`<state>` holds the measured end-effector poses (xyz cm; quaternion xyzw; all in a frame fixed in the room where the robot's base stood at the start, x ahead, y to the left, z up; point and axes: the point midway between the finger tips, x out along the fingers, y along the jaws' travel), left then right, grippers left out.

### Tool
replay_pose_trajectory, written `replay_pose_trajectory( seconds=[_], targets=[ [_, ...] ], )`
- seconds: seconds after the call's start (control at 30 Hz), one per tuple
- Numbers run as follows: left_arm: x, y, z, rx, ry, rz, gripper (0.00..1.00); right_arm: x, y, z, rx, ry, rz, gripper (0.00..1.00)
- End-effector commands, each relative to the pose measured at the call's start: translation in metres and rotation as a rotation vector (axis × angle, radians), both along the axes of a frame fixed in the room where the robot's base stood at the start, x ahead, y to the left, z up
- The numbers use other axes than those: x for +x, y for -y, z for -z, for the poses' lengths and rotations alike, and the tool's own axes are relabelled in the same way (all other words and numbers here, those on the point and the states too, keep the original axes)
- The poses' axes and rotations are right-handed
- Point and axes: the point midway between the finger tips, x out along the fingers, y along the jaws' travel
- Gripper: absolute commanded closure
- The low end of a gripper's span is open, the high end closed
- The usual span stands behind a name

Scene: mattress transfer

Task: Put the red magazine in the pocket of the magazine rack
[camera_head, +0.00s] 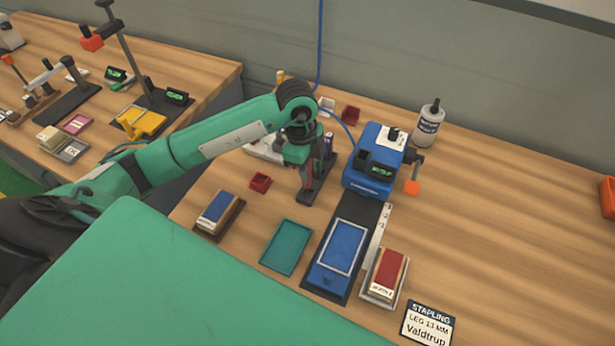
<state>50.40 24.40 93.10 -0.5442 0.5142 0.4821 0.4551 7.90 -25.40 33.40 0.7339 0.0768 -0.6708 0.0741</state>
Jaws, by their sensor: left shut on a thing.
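My left gripper (307,180) points down over the workbench, left of the blue stapling machine (370,165). It is shut on a thin reddish piece, which looks like the red magazine (308,174); the fingers hide most of it. A dark narrow base (318,192) lies just below and right of the fingers, and a purple upright piece (328,145) shows behind them. A white item (262,151) behind my arm is partly hidden. I cannot tell which of these is the magazine rack, nor whether the held piece touches anything. My right gripper is not in view.
On the wooden bench (480,220) are small red bins (260,182), a teal tray (286,247), a blue plate (338,247), blue and red card stacks (386,272), a label card (428,323) and a white bottle (429,123). The right side is mostly clear.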

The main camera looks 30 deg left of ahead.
Motion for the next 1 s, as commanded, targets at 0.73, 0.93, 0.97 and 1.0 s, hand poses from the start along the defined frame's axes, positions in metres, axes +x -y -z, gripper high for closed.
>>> replay_pose_trajectory(
  seconds=[0.73, 0.93, 0.97, 1.0],
  targets=[
    [0.0, 0.0, 0.05, 0.0, 0.001, 0.001, 1.0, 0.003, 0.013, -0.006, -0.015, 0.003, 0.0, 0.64],
    [0.0, 0.0, 0.052, 0.0, 0.0, 0.001, 0.57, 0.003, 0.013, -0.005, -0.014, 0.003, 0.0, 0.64],
    [0.0, 0.0, 0.051, 0.0, 0.0, 0.001, 0.57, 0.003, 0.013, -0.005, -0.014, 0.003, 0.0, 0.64],
    [0.0, 0.0, 0.051, 0.0, 0.0, 0.001, 0.57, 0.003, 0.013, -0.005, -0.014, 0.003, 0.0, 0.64]
  ],
)
